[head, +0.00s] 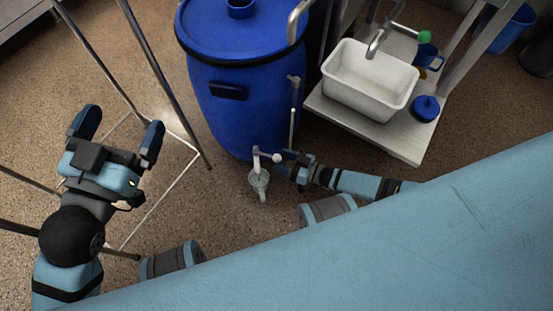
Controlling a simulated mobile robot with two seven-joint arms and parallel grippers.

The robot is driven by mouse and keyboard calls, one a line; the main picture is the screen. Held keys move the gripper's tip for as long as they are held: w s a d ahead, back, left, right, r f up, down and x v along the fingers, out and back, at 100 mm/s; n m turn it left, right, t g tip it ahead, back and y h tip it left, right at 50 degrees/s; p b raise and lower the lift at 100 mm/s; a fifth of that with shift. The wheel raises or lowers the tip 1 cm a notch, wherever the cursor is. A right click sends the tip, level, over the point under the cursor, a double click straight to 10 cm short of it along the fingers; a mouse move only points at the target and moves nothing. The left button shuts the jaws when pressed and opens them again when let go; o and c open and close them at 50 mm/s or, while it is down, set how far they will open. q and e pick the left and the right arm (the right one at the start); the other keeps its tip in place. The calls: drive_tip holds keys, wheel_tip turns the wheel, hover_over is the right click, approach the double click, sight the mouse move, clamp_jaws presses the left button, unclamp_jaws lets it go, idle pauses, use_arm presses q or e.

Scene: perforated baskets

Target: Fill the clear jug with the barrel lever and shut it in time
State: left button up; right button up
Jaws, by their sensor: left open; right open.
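The blue barrel (235,75) stands upright at the top centre, with a dark handle on its side. A pale spout or lever part (256,155) shows at its lower front, with a small light knob (277,158) beside it. The clear jug (259,185) is just below the spout; its fill level is too small to tell. My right gripper (285,160) is open, its fingertips close to the knob; I cannot tell whether they touch it. My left gripper (120,125) is open and empty at the left, well apart from barrel and jug.
A white basin (368,80) under a metal tap sits on a pale bench (395,142) at the upper right, with a blue mug (427,57) and round blue lid (426,107). Speckled floor is open between.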

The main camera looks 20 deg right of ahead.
sight(268, 155)
use_arm(q)
drive_tip(key=shift+w+a+r+m, duration=0.1)
drive_tip(key=shift+w+r+m, duration=0.1)
drive_tip(key=shift+m, duration=0.1)
use_arm(e)
drive_tip(key=shift+x, duration=1.35)
